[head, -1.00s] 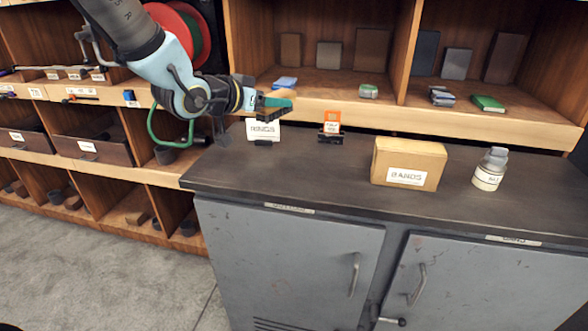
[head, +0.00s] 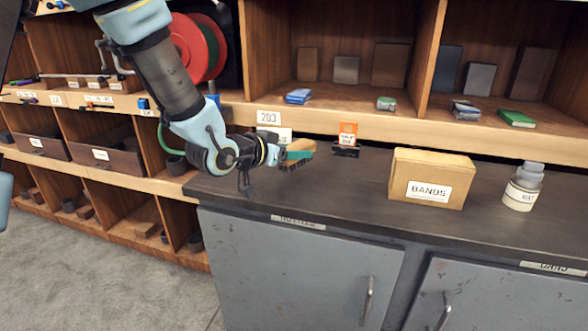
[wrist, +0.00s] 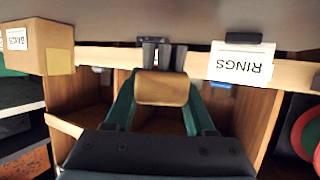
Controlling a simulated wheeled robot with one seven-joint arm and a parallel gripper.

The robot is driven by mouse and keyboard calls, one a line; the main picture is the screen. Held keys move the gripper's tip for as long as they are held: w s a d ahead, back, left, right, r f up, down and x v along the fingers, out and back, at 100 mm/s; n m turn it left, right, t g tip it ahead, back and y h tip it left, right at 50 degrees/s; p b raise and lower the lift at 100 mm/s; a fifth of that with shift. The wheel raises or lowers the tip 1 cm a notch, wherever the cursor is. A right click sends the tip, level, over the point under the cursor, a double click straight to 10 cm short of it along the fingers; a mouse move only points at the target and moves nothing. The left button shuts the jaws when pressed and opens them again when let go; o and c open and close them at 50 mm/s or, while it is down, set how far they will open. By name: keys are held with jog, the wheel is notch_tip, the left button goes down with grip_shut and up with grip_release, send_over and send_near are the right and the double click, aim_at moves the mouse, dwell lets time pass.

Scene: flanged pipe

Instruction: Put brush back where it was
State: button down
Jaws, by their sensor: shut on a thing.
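The brush (head: 303,146) has a tan wooden body, with dark bristles on its lower side in the head view. My gripper (head: 298,154) is shut on it with teal fingers and holds it over the left part of the dark workbench top (head: 345,185). In the wrist view the brush's tan end (wrist: 162,88) shows between the two teal fingers. The RINGS card (wrist: 241,65) shows upside down there; in the head view it is mostly hidden behind my gripper. I cannot tell whether the bristles touch the bench.
A BANDS box (head: 430,178) and a white labelled bottle (head: 522,188) stand on the bench to the right. A wooden shelf (head: 420,124) runs along the back.

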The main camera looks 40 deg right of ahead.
aim_at(293, 168)
jog(key=shift+f+p, duration=0.35)
jog(key=shift+f, duration=1.9)
jog(key=shift+f, duration=0.1)
jog(key=shift+f, duration=0.1)
jog(key=shift+c, duration=1.2)
grip_release()
